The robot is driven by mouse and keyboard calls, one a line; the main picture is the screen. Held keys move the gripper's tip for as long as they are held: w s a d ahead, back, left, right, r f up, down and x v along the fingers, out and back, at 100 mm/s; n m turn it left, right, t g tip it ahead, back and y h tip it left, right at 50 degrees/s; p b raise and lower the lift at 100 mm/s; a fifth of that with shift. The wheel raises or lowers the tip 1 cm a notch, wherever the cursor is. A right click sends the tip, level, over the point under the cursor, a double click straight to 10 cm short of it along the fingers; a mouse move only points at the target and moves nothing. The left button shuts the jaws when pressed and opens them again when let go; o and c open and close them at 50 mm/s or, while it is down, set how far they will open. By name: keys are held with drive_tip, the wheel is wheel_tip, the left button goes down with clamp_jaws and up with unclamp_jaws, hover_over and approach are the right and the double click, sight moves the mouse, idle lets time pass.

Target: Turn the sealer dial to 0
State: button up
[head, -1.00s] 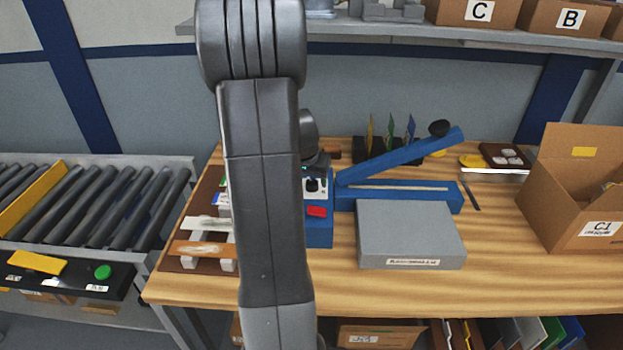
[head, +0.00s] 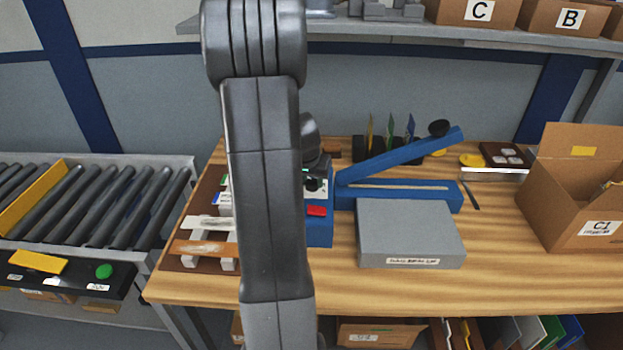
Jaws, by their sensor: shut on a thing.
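The blue sealer (head: 400,195) stands on the wooden bench with its lever arm (head: 405,155) raised, a black knob at the lever's end. Its control box has a pale dial face (head: 321,194) with a dark dial (head: 313,184) and a red switch (head: 317,211) below. My gripper (head: 314,175), mostly hidden behind my own arm, is at the box and shut on the dial. The dial's pointer and scale marks are too small and covered to read.
A grey block (head: 410,235) sits in front of the sealer. An open carton (head: 570,205) marked C1 stands at the right. A brown board (head: 188,263) with parts lies at the left. A roller conveyor (head: 100,205) is beyond the bench's left edge.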

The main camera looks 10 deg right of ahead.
drive_tip(key=shift+r, duration=0.1)
drive_tip(key=n+y+p, duration=0.1)
drive_tip(key=n, duration=0.1)
drive_tip(key=shift+d+n+p, duration=0.15)
drive_tip(key=shift+n+p, duration=0.15)
drive_tip(key=shift+p, duration=0.1)
drive_tip(key=n+y+b, duration=0.1)
drive_tip(key=n, duration=0.2)
drive_tip(key=shift+d+f, duration=0.1)
drive_tip(key=shift+f, duration=0.1)
drive_tip(key=n+b, duration=0.1)
drive_tip(key=b, duration=0.1)
drive_tip(key=n+y+b, duration=0.1)
drive_tip(key=n, duration=0.1)
drive_tip(key=shift+d+f+n+y+b, duration=0.1)
drive_tip(key=shift+f+n+y+b, duration=0.05)
drive_tip(key=shift+n+y+b, duration=0.45)
drive_tip(key=shift+n+b, duration=0.6)
drive_tip(key=shift+b, duration=0.05)
drive_tip(key=n+b, duration=0.1)
drive_tip(key=n, duration=0.1)
drive_tip(key=n+g+y+b, duration=0.1)
drive_tip(key=n, duration=0.2)
drive_tip(key=shift+w+r+g+b, duration=0.1)
drive_tip(key=shift+r+g+b, duration=0.1)
drive_tip(key=shift+g+b, duration=0.15)
drive_tip(key=o, duration=1)
